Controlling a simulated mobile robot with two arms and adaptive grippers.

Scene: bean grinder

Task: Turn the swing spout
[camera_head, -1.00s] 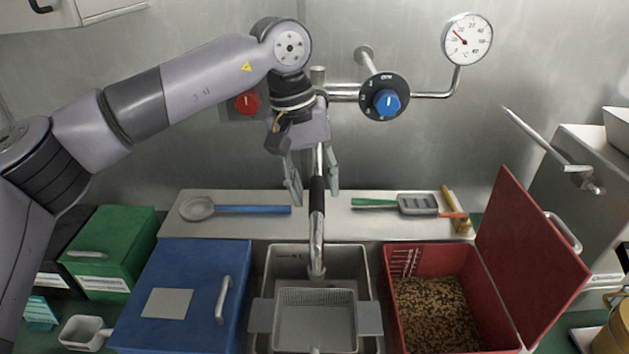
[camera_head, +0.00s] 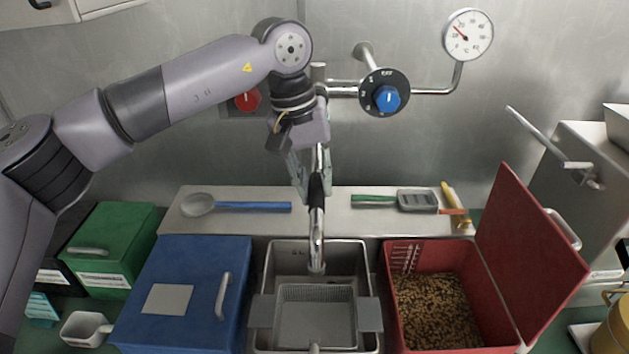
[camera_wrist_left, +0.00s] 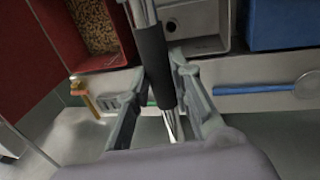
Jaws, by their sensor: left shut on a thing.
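The swing spout (camera_head: 317,235) is a chrome tube with a black grip sleeve (camera_head: 316,190). It points toward me, its outlet end over the metal sink basin (camera_head: 275,262). My left gripper (camera_head: 315,188) is shut on the spout at the black sleeve, one finger on each side. The left wrist view shows the sleeve (camera_wrist_left: 153,62) running between the two fingers (camera_wrist_left: 160,115). My right gripper is in neither view.
A grey strainer (camera_head: 316,315) sits in the basin under the outlet. A blue lidded box (camera_head: 190,265) stands left and an open red bin (camera_head: 435,255) of beans right. A blue valve knob (camera_head: 387,98) and temperature gauge (camera_head: 467,36) are on the wall behind.

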